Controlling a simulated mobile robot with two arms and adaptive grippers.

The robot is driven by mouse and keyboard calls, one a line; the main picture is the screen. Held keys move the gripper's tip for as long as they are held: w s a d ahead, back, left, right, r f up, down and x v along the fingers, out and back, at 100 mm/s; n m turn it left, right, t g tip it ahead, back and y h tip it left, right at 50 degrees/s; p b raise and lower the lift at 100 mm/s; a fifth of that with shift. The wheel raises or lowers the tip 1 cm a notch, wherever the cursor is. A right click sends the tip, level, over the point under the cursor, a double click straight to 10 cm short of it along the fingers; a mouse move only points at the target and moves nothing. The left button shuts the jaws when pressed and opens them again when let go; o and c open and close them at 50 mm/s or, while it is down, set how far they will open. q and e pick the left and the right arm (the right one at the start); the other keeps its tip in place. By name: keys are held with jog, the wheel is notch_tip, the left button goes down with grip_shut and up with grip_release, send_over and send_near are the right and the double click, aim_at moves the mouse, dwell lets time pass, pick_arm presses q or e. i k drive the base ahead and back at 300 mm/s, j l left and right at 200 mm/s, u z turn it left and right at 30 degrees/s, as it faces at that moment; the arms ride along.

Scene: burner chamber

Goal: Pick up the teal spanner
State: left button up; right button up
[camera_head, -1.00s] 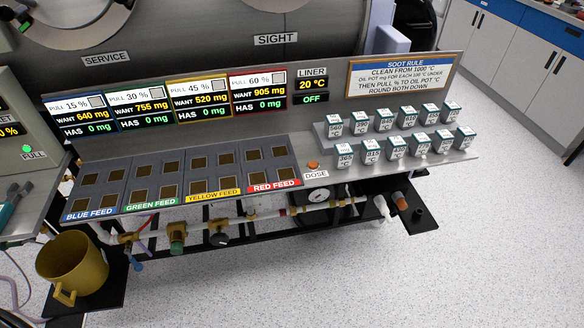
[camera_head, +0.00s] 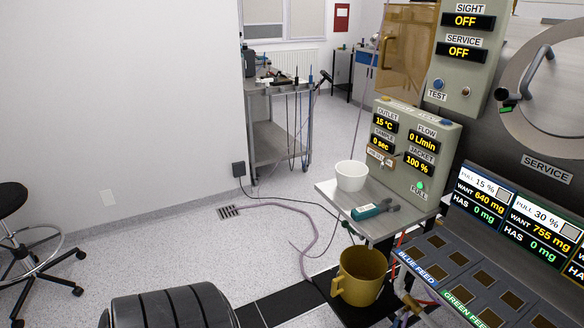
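The teal spanner (camera_head: 368,211) lies on a small grey metal shelf (camera_head: 338,200) below the outlet and flow panel. Its teal handle points left and its dark grey head points right. A white cup (camera_head: 351,176) stands just behind it on the same shelf, apart from it. Neither of my grippers shows in this view.
A mustard mug (camera_head: 359,277) stands on a low black platform below the shelf. The blue and green feed trays (camera_head: 431,262) are to the right. A hose crosses the floor near a drain (camera_head: 229,212). A black stool (camera_head: 22,240) is at far left. Open floor lies between.

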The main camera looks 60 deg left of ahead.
aim_at(367, 210)
jog(key=u, duration=1.3)
